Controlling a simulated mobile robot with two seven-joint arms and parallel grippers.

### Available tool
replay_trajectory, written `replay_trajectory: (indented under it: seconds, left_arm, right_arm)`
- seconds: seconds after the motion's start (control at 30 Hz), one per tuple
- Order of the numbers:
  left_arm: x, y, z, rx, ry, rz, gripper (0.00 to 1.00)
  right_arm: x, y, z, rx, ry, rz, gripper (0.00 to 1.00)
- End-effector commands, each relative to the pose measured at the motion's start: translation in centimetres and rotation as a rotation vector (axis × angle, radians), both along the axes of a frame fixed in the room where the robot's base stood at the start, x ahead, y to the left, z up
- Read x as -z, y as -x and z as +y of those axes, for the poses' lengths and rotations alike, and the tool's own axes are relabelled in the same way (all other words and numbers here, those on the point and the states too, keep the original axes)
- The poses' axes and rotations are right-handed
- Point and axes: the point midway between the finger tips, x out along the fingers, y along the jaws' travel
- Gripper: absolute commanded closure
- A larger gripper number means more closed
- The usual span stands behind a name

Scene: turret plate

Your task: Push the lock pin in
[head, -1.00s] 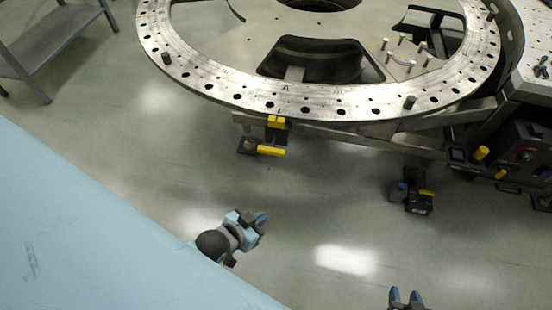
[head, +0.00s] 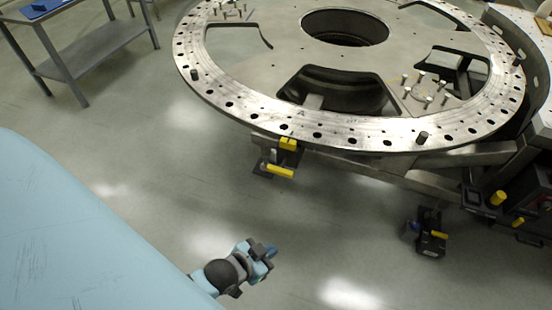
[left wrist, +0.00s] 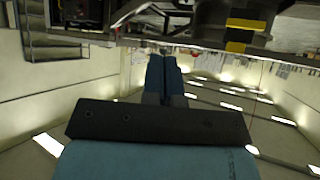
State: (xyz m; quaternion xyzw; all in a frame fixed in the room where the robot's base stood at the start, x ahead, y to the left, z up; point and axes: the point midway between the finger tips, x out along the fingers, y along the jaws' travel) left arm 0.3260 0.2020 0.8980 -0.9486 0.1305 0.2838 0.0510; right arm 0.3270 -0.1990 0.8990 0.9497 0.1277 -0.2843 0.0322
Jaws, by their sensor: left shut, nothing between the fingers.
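The round metal turret plate (head: 350,137) with a ring of holes fills the upper part of the head view. At its near edge, below a mark like an A, is a yellow block (head: 288,144), with a yellow bar (head: 280,171) lower down. I cannot tell for sure which part is the lock pin. Two yellow pieces also show at the top of the left wrist view (left wrist: 245,24). My left gripper (head: 270,251) is over the floor, below and apart from the plate's near edge. Its blue fingers (left wrist: 165,75) are together and empty. My right gripper is out of view.
A yellow knob (head: 497,198) sits on a dark panel at the right. A dark floor unit with a yellow bar (head: 438,235) stands below the frame. A grey shelf cart (head: 88,55) is at the upper left. The floor between is clear.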

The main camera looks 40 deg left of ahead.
Motion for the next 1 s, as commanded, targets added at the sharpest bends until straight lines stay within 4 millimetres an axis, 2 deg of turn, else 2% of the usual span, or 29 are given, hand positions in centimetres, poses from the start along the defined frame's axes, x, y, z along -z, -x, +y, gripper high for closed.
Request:
replay_trajectory:
  seconds: [0.07,0.17,0.3,0.5,0.6,0.73,0.9,1.0]
  left_arm:
    - [1.6,-0.6,0.6,0.04,-0.093,-0.028,1.0]
    - [4.2,-2.0,1.9,0.143,-0.336,-0.092,1.0]
    - [8.3,-4.8,4.8,0.34,-0.858,-0.201,1.0]
    - [11.9,-8.9,9.1,0.596,-1.689,-0.277,1.0]
    - [12.7,-10.7,10.8,0.69,-2.08,-0.258,1.0]
    - [12.9,-12.3,12.3,0.768,-2.487,-0.183,1.0]
    - [12.5,-13.4,13.2,0.812,-2.785,-0.084,1.0]
    - [12.2,-13.6,13.4,0.82,-2.851,-0.056,1.0]
  right_arm:
    - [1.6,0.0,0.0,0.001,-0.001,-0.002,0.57]
    - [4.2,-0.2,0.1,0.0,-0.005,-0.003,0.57]
    - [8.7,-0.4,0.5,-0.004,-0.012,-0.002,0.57]
    - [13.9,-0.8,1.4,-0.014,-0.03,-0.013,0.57]
    - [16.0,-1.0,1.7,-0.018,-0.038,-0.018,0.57]
    - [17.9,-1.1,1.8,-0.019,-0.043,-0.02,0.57]
    - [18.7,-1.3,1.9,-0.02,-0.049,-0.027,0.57]
    - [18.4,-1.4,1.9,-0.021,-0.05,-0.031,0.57]
